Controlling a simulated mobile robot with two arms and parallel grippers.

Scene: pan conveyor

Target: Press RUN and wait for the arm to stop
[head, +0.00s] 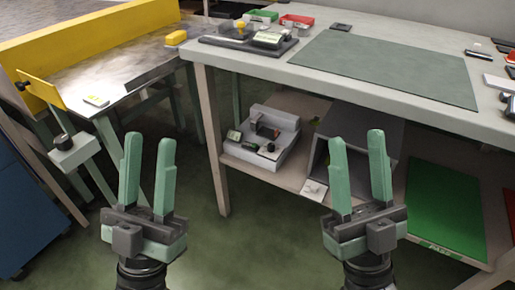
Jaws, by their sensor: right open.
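No button with a readable RUN label shows. A small grey box with a black knob (61,141) is mounted at the left, below the yellow-sided metal table (130,72). A light grey device (268,138) with small dark, green and red parts sits on the lower shelf of the workbench; its markings are too small to read. My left gripper (150,140) is open and empty, pointing up over the floor, right of the grey box. My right gripper (357,139) is open and empty in front of the lower shelf. Neither touches anything visible.
The workbench (240,62) bears a green-grey mat (385,68), a dark tray with tools (250,38), green and red bins, and small items at the right. A grey open box (375,130) and a green panel (445,210) are below. A blue cabinet (30,215) stands left. Floor between is free.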

